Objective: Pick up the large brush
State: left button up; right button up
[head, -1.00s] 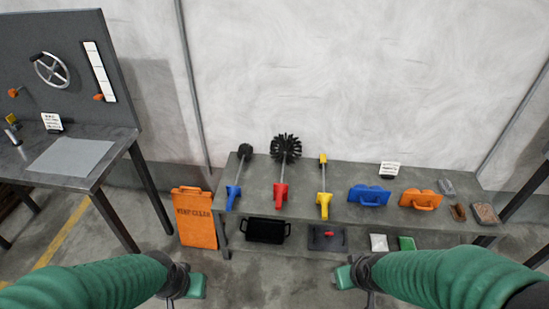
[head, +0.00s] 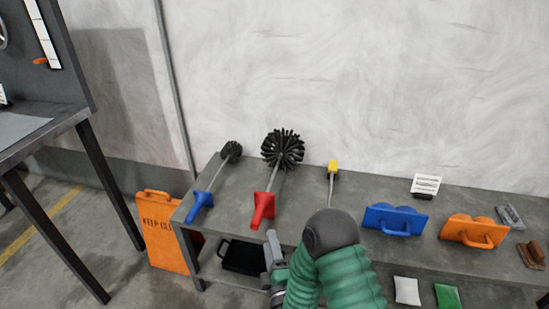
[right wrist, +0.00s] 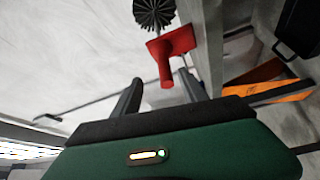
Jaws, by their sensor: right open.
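The large brush (head: 282,150) has a round black bristle head, a grey shaft and a red handle (head: 263,207). It lies on the grey shelf top with its handle at the front edge. In the right wrist view the bristle head (right wrist: 154,12) and red handle (right wrist: 166,65) show just ahead of my fingers. My right gripper (head: 270,245) is open and empty, just below and in front of the red handle in the head view. In the right wrist view its two fingers stand apart (right wrist: 160,88), with the handle's end near the gap. My left gripper is out of view.
A smaller blue-handled brush (head: 201,199) lies to the left. A yellow-tipped tool (head: 333,168), partly hidden by my right arm, lies to the right. Blue (head: 395,219) and orange (head: 474,231) floats sit further right. An orange sign (head: 160,230) stands left of the shelf.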

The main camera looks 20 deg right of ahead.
aim_at(262, 210)
jog(key=w, duration=0.2)
jog(key=w+d+b, duration=0.1)
jog(key=w, duration=0.2)
jog(key=w+d+b, duration=0.1)
jog(key=w, duration=0.2)
jog(key=shift+w+r, duration=0.1)
jog(key=shift+w, duration=0.05)
jog(key=w+b, duration=0.3)
jog(key=w, duration=0.1)
jog(key=shift+w, duration=0.45)
jog(key=shift+r, duration=0.1)
grip_shut()
